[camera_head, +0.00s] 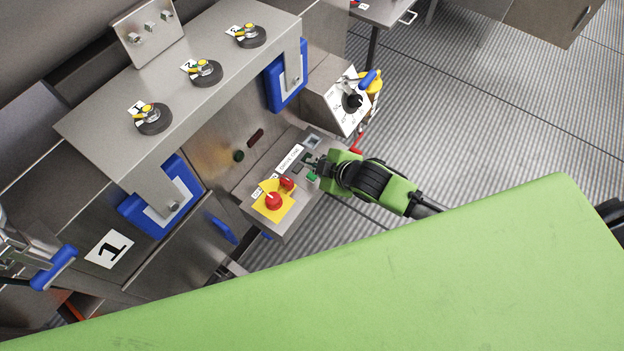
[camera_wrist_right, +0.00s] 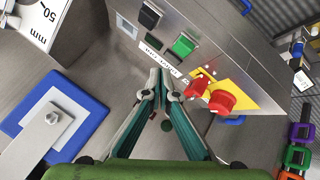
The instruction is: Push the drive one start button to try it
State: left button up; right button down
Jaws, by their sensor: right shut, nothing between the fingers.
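The control box (camera_head: 246,191) has a white label (camera_head: 290,158) that appears to read drive one. Its green button (camera_head: 312,177) sits beside the fingertips of my right gripper (camera_head: 318,166). In the right wrist view the green button (camera_wrist_right: 183,45) lies beyond the shut fingertips (camera_wrist_right: 164,78), with the label (camera_wrist_right: 162,55) between them in the picture. A black button (camera_wrist_right: 150,15) is left of the green one. My right gripper is empty; I cannot tell how high its tips are above the panel. My left gripper is not in view.
A box with a black dial (camera_head: 352,101) and a yellow-and-blue fitting stands behind. Open floor (camera_head: 470,120) lies to the right.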

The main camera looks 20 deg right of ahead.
aim_at(313, 177)
notch_tip(313, 177, down, 2)
jog(key=shift+f+b, duration=0.2)
jog(key=shift+b, duration=0.2)
dwell(0.9)
jog(key=shift+f, duration=0.45)
jog(key=shift+f, duration=0.45)
dwell(0.8)
jog(key=shift+r+p, duration=0.9)
jog(key=shift+p, duration=0.1)
